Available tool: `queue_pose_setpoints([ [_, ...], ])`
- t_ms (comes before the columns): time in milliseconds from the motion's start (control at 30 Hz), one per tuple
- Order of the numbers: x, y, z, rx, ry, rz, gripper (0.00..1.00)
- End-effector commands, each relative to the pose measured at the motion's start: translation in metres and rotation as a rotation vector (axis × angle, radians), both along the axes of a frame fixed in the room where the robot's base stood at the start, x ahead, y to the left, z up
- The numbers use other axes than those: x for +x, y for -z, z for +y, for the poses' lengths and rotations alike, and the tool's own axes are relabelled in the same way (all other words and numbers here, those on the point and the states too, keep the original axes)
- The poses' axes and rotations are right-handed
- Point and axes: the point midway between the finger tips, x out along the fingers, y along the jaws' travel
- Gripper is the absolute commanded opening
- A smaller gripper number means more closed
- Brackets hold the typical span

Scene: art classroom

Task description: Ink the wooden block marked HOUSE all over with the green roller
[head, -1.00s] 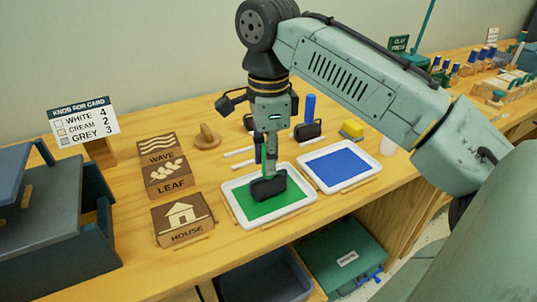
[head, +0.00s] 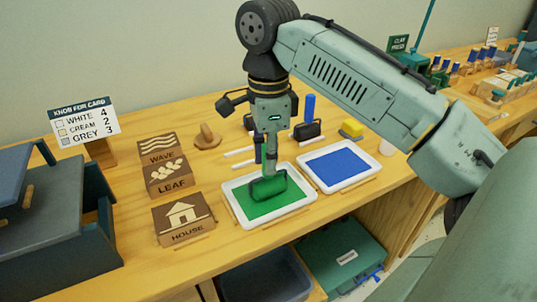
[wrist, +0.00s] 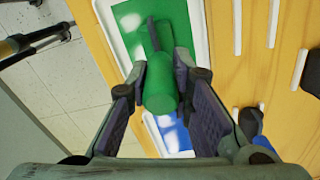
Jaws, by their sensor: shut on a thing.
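The HOUSE block (head: 183,216) lies face up at the front of the table, left of the green ink tray. Its face is brown with a pale house shape, and no green shows on it. My gripper (head: 268,150) is over the tray of green ink (head: 237,211), shut on the green roller's handle (wrist: 162,98). The roller's drum (head: 268,187) looks green and is at the ink in the tray; I cannot tell how firmly it touches. The tray also shows in the wrist view (wrist: 126,22).
The LEAF block (head: 169,177) and WAVE block (head: 157,148) lie behind the HOUSE block. A tray of blue ink (head: 374,166) stands to the right, with a blue-handled roller (head: 310,108) behind. A wooden knob (head: 207,137) and card sign (head: 84,122) stand at the back.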

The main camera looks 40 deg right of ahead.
Motion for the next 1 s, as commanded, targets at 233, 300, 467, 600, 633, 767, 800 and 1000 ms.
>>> queue_pose_setpoints([
  [233, 0.0, 0.002, 0.0, 0.002, -0.001, 0.004, 0.0],
  [300, 0.0, 0.002, 0.0, 0.002, -0.001, 0.004, 0.0],
  [467, 0.0, -0.004, 0.0, 0.002, -0.001, 0.004, 0.0],
  [600, 0.0, -0.016, 0.0, 0.001, -0.001, 0.003, 0.0],
  [633, 0.0, -0.019, 0.0, 0.001, -0.001, 0.003, 0.0],
  [767, 0.0, -0.03, 0.0, 0.001, -0.001, 0.0, 0.0],
  [800, 0.0, -0.033, 0.0, 0.001, -0.001, 0.0, 0.0],
  [1000, 0.0, -0.049, 0.0, 0.001, -0.001, 0.0, 0.0],
])
